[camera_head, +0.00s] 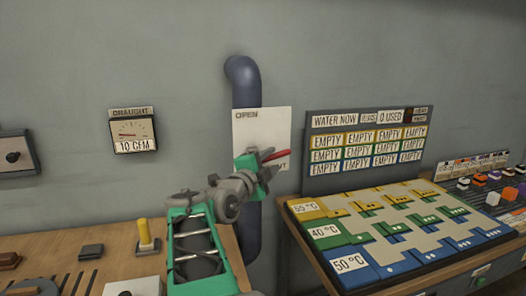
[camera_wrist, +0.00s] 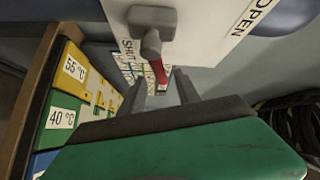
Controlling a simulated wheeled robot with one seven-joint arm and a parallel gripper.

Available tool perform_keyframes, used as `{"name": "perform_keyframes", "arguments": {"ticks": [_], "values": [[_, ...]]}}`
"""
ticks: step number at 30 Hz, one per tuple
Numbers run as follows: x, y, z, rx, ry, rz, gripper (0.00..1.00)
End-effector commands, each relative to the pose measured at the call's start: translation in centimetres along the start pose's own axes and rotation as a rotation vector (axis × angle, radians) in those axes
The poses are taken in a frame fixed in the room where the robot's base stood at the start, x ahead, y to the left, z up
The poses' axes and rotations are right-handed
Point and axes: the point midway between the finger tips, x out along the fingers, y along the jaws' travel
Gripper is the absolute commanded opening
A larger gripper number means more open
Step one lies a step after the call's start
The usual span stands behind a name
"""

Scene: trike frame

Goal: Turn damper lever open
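The damper lever has a red handle (camera_head: 276,154) and sits on a white plate (camera_head: 247,128) in front of a dark blue pipe. The plate reads OPEN at its top and, in the wrist view, SHUT at its other end. The handle points right, toward the SHUT side. My gripper (camera_head: 270,164) is at the lever and hides part of the plate. In the wrist view the red handle (camera_wrist: 158,70) shows between the two spread fingers of my gripper (camera_wrist: 160,78), with gaps on both sides. The grey lever hub (camera_wrist: 151,28) is above it.
A sloped board (camera_head: 400,222) with temperature labels and a WATER NOW panel (camera_head: 366,150) stand to the right. A draught gauge (camera_head: 133,132) reading 10 CFM hangs on the left wall. A yellow-handled lever (camera_head: 145,235) stands on the wooden bench at left.

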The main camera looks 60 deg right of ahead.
Motion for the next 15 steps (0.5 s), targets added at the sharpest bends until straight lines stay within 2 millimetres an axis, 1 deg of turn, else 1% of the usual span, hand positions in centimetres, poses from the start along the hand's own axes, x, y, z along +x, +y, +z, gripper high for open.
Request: {"name": "perform_keyframes", "arguments": {"ticks": [2, 4, 9, 12, 15], "values": [[0.5, -0.1, 0.0, 0.0, 0.001, 0.001, 0.39], [1.5, -0.1, -0.1, -0.001, 0.002, 0.002, 0.39], [4.8, -0.1, 0.1, -0.003, -0.001, 0.002, 0.39], [6.5, -0.1, 0.1, -0.002, -0.003, 0.002, 0.39], [7.4, -0.1, 0.1, -0.002, -0.003, 0.001, 0.39]]}}
